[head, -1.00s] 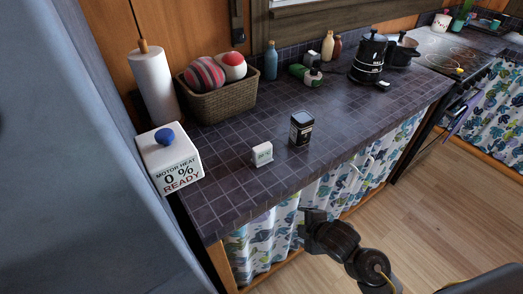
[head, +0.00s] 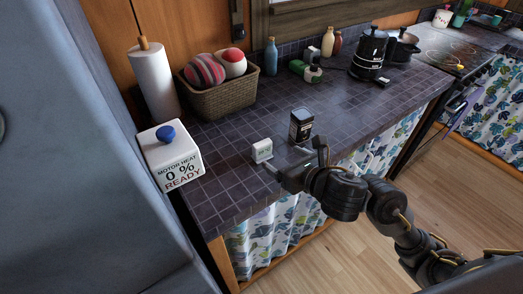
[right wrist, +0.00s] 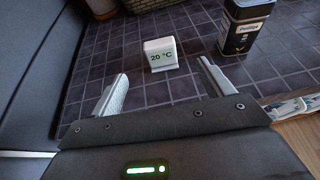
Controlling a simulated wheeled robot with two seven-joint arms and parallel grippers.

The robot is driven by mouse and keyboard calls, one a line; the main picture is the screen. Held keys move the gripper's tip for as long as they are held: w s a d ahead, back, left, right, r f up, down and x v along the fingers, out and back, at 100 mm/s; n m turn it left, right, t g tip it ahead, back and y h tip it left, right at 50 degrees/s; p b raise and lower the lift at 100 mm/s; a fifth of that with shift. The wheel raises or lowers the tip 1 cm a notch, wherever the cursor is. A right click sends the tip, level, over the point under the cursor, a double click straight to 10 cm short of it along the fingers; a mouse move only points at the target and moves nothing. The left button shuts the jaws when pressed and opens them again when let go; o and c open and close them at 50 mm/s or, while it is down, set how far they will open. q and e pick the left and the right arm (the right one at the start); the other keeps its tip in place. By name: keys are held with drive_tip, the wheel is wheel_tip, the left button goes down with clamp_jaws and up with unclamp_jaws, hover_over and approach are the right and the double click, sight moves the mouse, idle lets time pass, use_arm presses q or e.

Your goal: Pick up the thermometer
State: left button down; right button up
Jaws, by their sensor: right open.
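The thermometer (head: 262,150) is a small white block standing on the dark tiled counter. In the right wrist view the thermometer (right wrist: 161,54) shows "20 °C" on its face and stands upright, beyond and between the fingertips. My right gripper (head: 292,166) is at the counter's front edge, just to the right of and nearer than the thermometer. In the right wrist view the right gripper (right wrist: 160,82) is open and empty, its two fingers spread wide. The fingers do not touch the thermometer. My left gripper is not in view.
A black tin (head: 301,126) stands close by, right of the thermometer; in the wrist view the tin (right wrist: 243,27) is beyond the right finger. A white box (head: 170,160) with a blue knob is at left. A basket (head: 217,101) and paper roll (head: 156,84) stand behind. Counter left of the thermometer is clear.

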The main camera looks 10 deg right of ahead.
sight(264, 146)
drive_tip(key=b+x, duration=0.2)
drive_tip(key=x, duration=0.3)
drive_tip(key=shift+f, duration=0.2)
drive_tip(key=shift+w, duration=0.3)
drive_tip(key=b+x, duration=0.2)
drive_tip(key=x, duration=0.2)
drive_tip(key=shift+w+a, duration=0.3)
drive_tip(key=shift+w+f, duration=0.1)
drive_tip(key=shift+w, duration=0.1)
drive_tip(key=c, duration=1.1)
drive_tip(key=shift+o, duration=0.2)
